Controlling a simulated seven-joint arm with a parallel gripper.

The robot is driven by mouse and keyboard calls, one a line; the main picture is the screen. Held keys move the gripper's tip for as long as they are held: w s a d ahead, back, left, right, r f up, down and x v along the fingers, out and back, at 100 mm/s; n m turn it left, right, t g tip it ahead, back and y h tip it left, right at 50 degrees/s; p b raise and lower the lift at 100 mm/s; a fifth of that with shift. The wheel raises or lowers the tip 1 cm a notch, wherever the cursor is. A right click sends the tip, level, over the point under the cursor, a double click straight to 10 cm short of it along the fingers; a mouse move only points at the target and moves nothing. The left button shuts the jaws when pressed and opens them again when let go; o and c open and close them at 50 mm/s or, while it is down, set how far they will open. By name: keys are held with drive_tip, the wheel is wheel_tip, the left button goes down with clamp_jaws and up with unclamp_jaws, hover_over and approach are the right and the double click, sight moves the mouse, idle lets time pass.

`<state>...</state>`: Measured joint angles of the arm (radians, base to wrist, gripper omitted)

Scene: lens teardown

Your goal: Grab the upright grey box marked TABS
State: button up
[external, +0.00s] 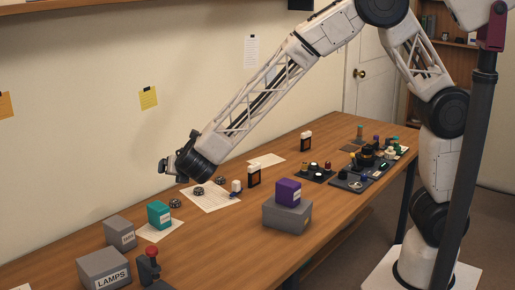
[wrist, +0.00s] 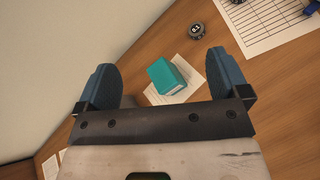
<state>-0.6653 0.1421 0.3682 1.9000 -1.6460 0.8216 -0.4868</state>
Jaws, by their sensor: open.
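The grey box (external: 120,232) stands on the table at the left in the external view, behind a larger grey box marked LAMPS. It has a small white label, too small to read for certain. I cannot make it out in the wrist view. My gripper (external: 164,171) is in the air above the table, near the wall, higher than the grey box and to its right. In the wrist view my gripper (wrist: 161,64) is open, its two blue fingers wide apart with nothing held between them.
A teal box (external: 159,215) stands on paper just right of the grey box; it also shows in the wrist view (wrist: 168,76). The LAMPS box (external: 104,270) and a red-knobbed lever (external: 151,264) stand in front. A purple box (external: 288,192) sits on another grey box (external: 287,213).

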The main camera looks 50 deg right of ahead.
sight(122, 224)
drive_tip(key=a+f+n+y, duration=0.1)
drive_tip(key=a+f+n, duration=0.2)
drive_tip(key=a, duration=0.3)
drive_tip(key=a+f+n+t+y, duration=0.1)
drive_tip(key=a+f+n+y, duration=0.1)
drive_tip(key=a+f, duration=0.2)
drive_tip(key=s+a+f+n+y, duration=0.1)
drive_tip(key=a+f+n, duration=0.2)
drive_tip(key=a, duration=0.6)
drive_tip(key=shift+s+a+f+n+t+y, duration=0.1)
drive_tip(key=shift+a+f+n+t+y, duration=0.2)
drive_tip(key=shift+y, duration=0.1)
drive_tip(key=shift+x, duration=1.3)
drive_tip(key=shift+d, duration=0.1)
drive_tip(key=shift+x, duration=2.65)
drive_tip(key=shift+r, duration=0.1)
drive_tip(key=c, duration=1.1)
